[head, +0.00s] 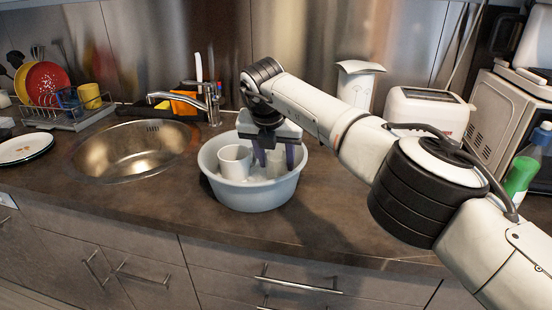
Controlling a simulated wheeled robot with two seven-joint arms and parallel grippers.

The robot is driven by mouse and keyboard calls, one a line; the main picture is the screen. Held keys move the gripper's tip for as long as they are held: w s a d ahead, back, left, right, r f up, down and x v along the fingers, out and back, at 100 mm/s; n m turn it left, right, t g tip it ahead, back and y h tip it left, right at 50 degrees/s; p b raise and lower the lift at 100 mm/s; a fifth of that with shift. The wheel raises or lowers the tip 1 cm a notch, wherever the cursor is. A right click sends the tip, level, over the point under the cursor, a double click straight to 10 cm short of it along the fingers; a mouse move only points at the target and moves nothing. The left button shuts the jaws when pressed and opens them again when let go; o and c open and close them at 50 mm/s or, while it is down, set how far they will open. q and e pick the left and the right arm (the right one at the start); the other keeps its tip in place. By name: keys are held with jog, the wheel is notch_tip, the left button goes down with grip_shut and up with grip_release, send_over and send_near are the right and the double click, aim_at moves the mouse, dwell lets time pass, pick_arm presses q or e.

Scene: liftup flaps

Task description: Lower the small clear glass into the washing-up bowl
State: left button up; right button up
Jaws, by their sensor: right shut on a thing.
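The washing-up bowl (250,196) is a pale blue-grey round tub on the dark counter, right of the sink. A white mug (235,162) stands inside it on the left. My right gripper (275,160) points down into the bowl, right of the mug, with its fingers below the rim line. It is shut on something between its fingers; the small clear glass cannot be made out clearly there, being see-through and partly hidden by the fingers. Whether it touches the bowl's floor cannot be told. My left gripper is not in view.
A round metal sink (133,150) with a tap (208,100) lies left of the bowl. A dish rack (68,115) and a white plate (22,148) are further left. A toaster (428,110) and a green bottle (522,172) stand right. The counter front is clear.

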jog(key=shift+f+b, duration=0.45)
jog(key=shift+f, duration=0.25)
dwell(0.4)
jog(key=o, duration=1.2)
